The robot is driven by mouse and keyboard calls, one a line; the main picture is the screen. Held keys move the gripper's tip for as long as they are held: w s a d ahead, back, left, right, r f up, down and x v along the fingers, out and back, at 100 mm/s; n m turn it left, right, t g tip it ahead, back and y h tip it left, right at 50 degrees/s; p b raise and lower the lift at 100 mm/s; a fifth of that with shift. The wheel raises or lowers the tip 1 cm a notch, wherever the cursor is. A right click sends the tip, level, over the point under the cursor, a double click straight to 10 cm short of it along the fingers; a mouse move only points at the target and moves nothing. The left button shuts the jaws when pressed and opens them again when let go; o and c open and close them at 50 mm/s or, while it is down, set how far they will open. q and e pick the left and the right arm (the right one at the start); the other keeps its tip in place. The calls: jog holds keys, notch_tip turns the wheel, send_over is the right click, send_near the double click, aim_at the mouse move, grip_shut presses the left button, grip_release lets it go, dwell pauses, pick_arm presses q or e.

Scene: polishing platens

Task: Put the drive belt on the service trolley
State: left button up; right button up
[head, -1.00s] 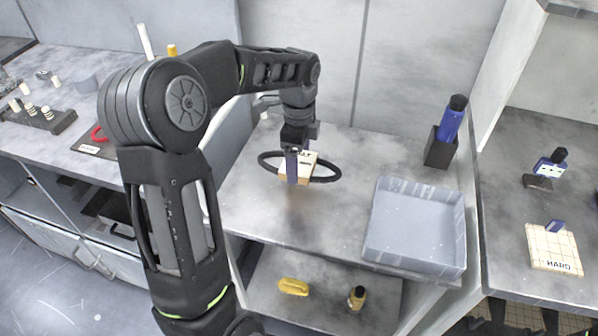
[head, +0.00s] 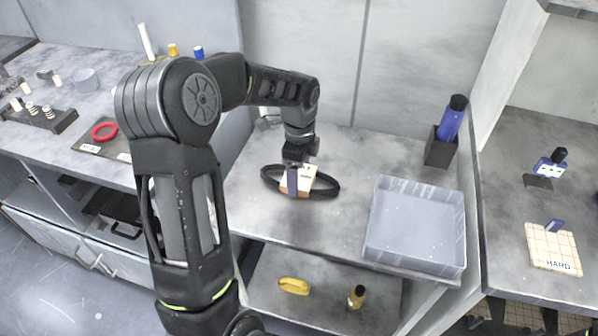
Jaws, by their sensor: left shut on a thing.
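The drive belt (head: 327,189) is a black oval loop with a tan card sleeve (head: 303,179) across it. My left gripper (head: 298,170) is shut on it at the sleeve, reaching down from above. The belt hangs over the left part of a grey metal top (head: 333,218), which seems to be the service trolley's. A soft shadow lies below the belt, so it looks slightly above the surface; contact cannot be told for sure. My right gripper is out of view.
A grey open tray (head: 415,228) stands on the right of the top. Behind it a blue bottle (head: 452,120) sits in a dark holder. The lower shelf holds a yellow object (head: 294,286) and a small bottle (head: 356,297). The top is clear between belt and tray.

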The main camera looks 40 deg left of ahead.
pick_arm(q)
jog(key=o, duration=1.5)
jog(key=shift+f, duration=0.1)
notch_tip(320, 180, up, 12)
jog(key=shift+r, duration=0.2)
